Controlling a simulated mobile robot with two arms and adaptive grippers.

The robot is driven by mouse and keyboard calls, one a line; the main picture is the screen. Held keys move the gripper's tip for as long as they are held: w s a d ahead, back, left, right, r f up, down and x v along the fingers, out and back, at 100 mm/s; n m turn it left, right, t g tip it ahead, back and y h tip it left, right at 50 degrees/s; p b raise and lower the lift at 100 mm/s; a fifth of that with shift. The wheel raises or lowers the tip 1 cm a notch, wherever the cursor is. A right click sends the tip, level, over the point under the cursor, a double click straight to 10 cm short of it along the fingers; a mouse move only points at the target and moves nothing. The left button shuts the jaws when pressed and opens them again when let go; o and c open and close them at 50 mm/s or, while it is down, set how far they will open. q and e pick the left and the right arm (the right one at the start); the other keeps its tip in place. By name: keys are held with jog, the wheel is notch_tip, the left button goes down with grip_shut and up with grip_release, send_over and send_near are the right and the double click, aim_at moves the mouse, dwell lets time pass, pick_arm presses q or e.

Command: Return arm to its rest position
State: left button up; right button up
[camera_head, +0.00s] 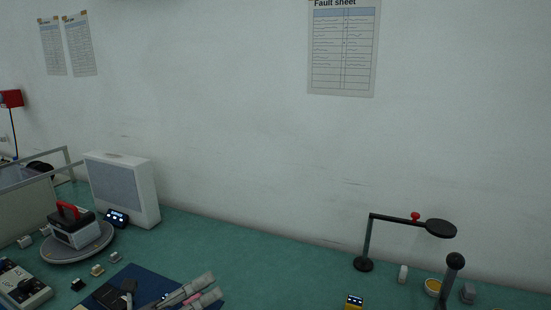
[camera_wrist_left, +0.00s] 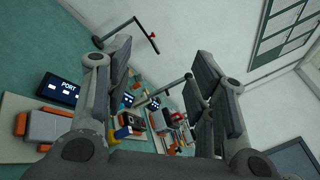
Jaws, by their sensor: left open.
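My left gripper (camera_head: 211,287) shows at the bottom edge of the head view, low over a dark blue mat (camera_head: 137,274), with its light grey fingers pointing right and away. In the left wrist view my left gripper (camera_wrist_left: 164,62) has its two dark fingers spread wide apart, with nothing held between them. Beyond them are the bench and the white wall. Most of the left arm is outside the head view. My right gripper is in neither view.
A stand with a round dark head (camera_head: 441,228) and a dark post (camera_head: 454,264) rise at right. A red-handled device (camera_head: 75,230) sits on a round turntable (camera_head: 52,254) at left, near a white panel box (camera_head: 146,192). The green bench between is mostly clear.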

pick_arm(q)
jog(key=w+a+n+t+y, duration=0.1)
jog(key=a+n+t+y, duration=0.7)
jog(key=n, duration=0.8)
jog(key=s+a+f+n+g+y, duration=0.2)
jog(key=f+n+g+y, duration=0.1)
jog(key=f+n+y, duration=0.25)
jog(key=s+a+f+n+g+y, duration=0.2)
jog(key=a+f+n+y, duration=0.15)
jog(key=f+n, duration=0.3)
jog(key=s+d+f+n+g+h, duration=0.1)
jog(key=s+d+f+n+g, duration=0.25)
jog(key=s+f+g, duration=0.55)
jog(key=s+d+f+n+g+h, duration=0.25)
jog(key=s+d+f, duration=0.2)
jog(key=s, duration=0.85)
notch_tip(320, 180, down, 26)
jog(key=a+g+y, duration=0.1)
jog(key=s+a+f+g, duration=0.1)
jog(key=s+a+f, duration=0.2)
jog(key=s+f, duration=1.3)
jog(key=shift+s+f, duration=0.4)
jog(key=shift+s, duration=0.5)
